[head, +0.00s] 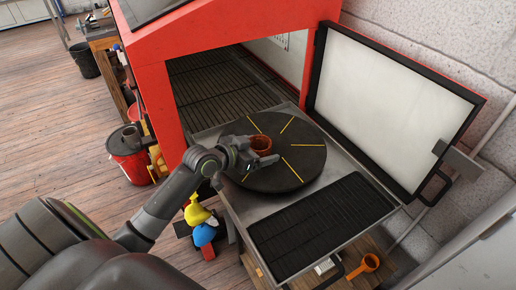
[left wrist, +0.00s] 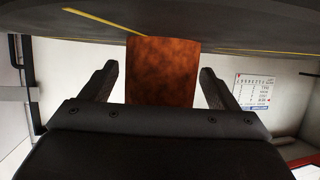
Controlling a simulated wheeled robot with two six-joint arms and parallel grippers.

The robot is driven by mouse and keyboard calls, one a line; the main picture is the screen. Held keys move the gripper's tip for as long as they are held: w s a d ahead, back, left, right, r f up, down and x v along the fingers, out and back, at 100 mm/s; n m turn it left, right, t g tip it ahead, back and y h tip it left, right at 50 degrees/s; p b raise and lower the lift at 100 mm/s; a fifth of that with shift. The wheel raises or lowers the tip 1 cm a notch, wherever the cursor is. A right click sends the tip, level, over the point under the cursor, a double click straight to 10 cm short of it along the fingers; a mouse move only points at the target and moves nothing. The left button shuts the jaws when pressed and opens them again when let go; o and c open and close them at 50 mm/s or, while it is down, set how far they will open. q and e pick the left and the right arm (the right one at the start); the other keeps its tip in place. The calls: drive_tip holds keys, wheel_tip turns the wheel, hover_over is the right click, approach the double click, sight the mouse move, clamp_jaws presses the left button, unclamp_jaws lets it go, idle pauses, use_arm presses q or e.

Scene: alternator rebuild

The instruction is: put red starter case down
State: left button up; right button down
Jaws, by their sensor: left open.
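The red starter case (head: 261,144) is a small reddish-brown cup-like part on the round dark turntable (head: 295,172), near its middle. In the left wrist view the case (left wrist: 163,70) stands between the two fingers, with a visible gap on each side. My left gripper (head: 258,160) is open around the case at the turntable. In the left wrist view the fingers of my left gripper (left wrist: 160,88) do not touch it. The wrist picture is upside down, with the turntable surface along its top. My right gripper is not in view.
The turntable has yellow radial lines and sits on a metal tray before the open red cabinet (head: 205,25). Its white-lined door (head: 385,105) stands open at right. A black slatted mat (head: 310,225) lies in front. A red bucket (head: 127,150) and colored bottles are at left.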

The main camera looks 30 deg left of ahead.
use_arm(q)
drive_tip(key=shift+r, duration=0.1)
drive_tip(key=shift+s+a, duration=0.1)
drive_tip(key=shift+s, duration=0.15)
drive_tip(key=v, duration=1.1)
drive_tip(key=shift+s+r, duration=0.2)
